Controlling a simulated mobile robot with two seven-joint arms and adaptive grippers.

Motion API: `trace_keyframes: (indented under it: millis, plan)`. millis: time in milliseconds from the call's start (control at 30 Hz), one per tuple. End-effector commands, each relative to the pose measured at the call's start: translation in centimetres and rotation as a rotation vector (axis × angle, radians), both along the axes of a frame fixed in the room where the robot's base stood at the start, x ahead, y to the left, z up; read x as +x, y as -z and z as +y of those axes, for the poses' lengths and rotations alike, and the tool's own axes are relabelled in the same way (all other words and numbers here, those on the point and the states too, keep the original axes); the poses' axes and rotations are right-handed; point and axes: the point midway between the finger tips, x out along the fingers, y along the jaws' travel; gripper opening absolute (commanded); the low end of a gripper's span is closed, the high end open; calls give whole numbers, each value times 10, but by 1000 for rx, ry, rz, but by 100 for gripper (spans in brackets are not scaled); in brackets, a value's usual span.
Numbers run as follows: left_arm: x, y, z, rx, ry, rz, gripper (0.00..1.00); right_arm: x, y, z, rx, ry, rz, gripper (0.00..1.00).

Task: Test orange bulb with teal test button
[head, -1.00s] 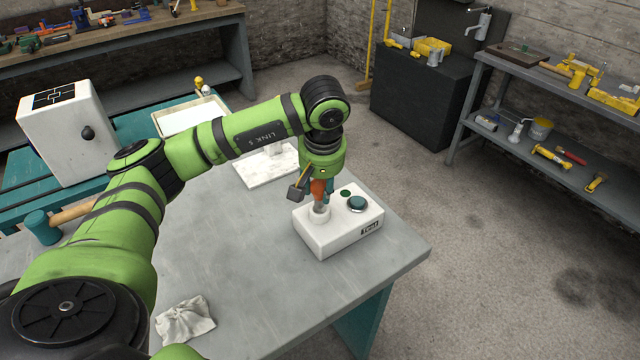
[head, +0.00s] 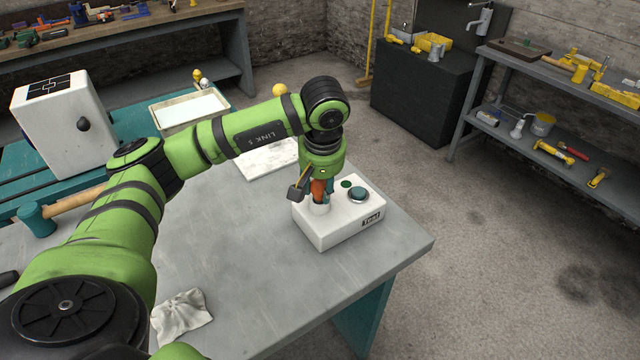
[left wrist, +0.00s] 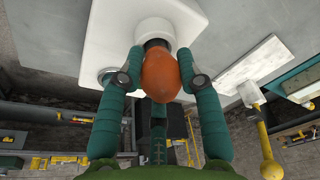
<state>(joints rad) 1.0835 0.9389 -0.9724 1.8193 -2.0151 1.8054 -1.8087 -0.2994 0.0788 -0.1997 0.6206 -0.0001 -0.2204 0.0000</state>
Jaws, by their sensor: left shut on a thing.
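A white test box (head: 335,230) marked "Test" stands near the right end of the grey table. My left gripper (head: 319,192) points down over the socket, shut on the orange bulb (left wrist: 160,76). The bulb's dark base meets the socket opening; how deep it sits is hidden. The teal button is clear of the fingers in the head view. My right gripper is not in view.
A crumpled cloth (head: 182,317), a mallet (head: 70,209) and a white box with a dark knob (head: 60,125) are at left. The table's front middle is clear.

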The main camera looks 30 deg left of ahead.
Motion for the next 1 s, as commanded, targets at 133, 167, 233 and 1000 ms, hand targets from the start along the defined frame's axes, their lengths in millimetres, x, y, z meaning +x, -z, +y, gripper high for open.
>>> trace_keyframes:
  millis: [133,167,233,1000]
  plan:
    - [0,5,0,0,-1,-1,11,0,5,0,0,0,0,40]
    - [0,6,0,0,-1,-1,11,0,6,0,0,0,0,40]
    - [0,6,0,0,-1,0,11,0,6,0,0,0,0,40]
    - [0,-4,-2,-1,1,-3,63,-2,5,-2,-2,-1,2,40]
